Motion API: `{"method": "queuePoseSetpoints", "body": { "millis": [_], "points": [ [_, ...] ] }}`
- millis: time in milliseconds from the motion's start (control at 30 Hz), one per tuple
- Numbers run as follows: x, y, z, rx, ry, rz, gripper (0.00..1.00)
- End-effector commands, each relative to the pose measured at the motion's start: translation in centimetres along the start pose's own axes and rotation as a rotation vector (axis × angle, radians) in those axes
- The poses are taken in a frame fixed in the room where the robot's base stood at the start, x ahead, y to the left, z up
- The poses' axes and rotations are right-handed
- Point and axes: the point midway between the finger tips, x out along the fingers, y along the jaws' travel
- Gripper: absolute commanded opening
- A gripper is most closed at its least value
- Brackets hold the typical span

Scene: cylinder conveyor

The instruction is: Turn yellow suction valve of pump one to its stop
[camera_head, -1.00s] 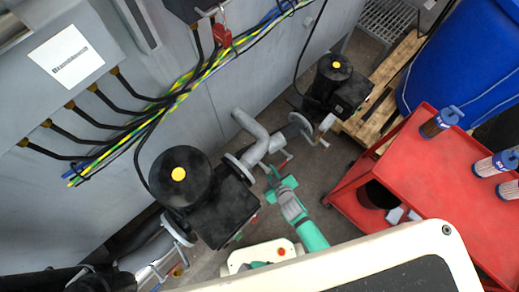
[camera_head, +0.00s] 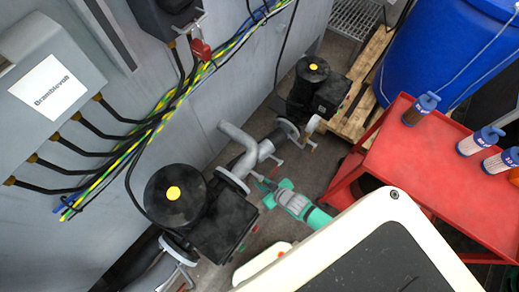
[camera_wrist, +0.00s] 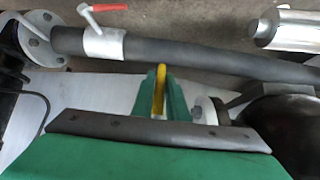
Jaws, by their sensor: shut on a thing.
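In the wrist view, a yellow valve handle (camera_wrist: 160,90) stands upright between the two green fingers of my gripper (camera_wrist: 159,78), which is shut on it. The handle's lower part and the valve body are hidden by the fingers and the gripper's housing. In the head view, my green and grey gripper (camera_head: 268,186) is low beside the grey pipework between the two black pumps. The nearer pump (camera_head: 176,197) has a yellow cap dot. The yellow handle cannot be made out there, and how far it is turned cannot be told.
A second black pump (camera_head: 317,88) stands farther back. In the wrist view, a red-handled valve (camera_wrist: 100,9) sits on a dark pipe (camera_wrist: 200,58) close beyond my fingers. A red cart (camera_head: 440,165) with filter cartridges and a blue drum (camera_head: 430,50) are at right.

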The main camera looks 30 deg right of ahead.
Motion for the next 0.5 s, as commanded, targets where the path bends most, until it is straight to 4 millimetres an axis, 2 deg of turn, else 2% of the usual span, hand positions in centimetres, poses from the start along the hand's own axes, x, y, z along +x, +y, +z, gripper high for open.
{"method": "queuePoseSetpoints", "body": {
  "millis": [167,200,267,500],
  "points": [
    [-0.02,-0.28,0.41,0.005,-0.008,-0.004,0.0],
    [-0.01,-0.29,0.42,0.005,-0.009,-0.004,0.2],
    [0.0,-0.29,0.39,0.004,-0.008,-0.004,0.32],
    [0.04,-0.22,0.17,0.002,-0.004,-0.003,0.32]
  ]
}}
